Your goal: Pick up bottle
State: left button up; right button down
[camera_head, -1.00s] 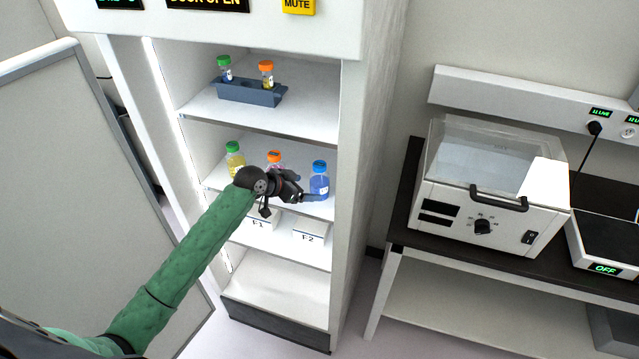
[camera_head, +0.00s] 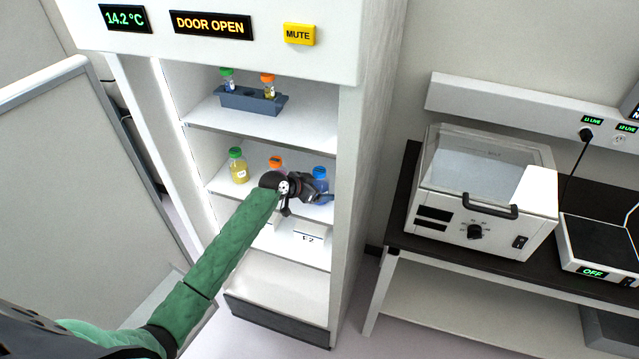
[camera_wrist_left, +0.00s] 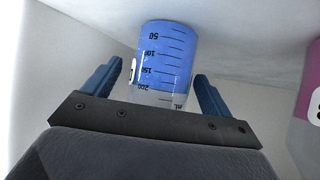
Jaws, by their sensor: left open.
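Three bottles stand on the middle shelf of the open cabinet. One has a green cap and yellow liquid (camera_head: 238,170), one an orange cap (camera_head: 276,162), and one a blue cap and blue liquid (camera_head: 320,180). My left gripper (camera_head: 322,196) is at the blue bottle and hides part of it. In the left wrist view the blue bottle (camera_wrist_left: 168,55) lies between the two blue fingers of my open left gripper (camera_wrist_left: 158,85), with a gap on each side. My right gripper is not in view.
The upper shelf holds a grey rack (camera_head: 250,100) with two small bottles. White boxes (camera_head: 310,238) sit on the shelf below. The cabinet's right wall (camera_head: 352,200) is close to the blue bottle. The open door (camera_head: 70,190) stands at left. A bench with a lidded device (camera_head: 480,190) is at right.

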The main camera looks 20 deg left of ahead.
pick_arm(q)
jog(key=shift+w+d+f, duration=0.1)
jog(key=shift+w+f, duration=0.1)
jog(key=shift+f, duration=0.05)
jog(key=c, duration=1.2)
jog(key=shift+c, duration=0.2)
jog(key=shift+r, duration=0.1)
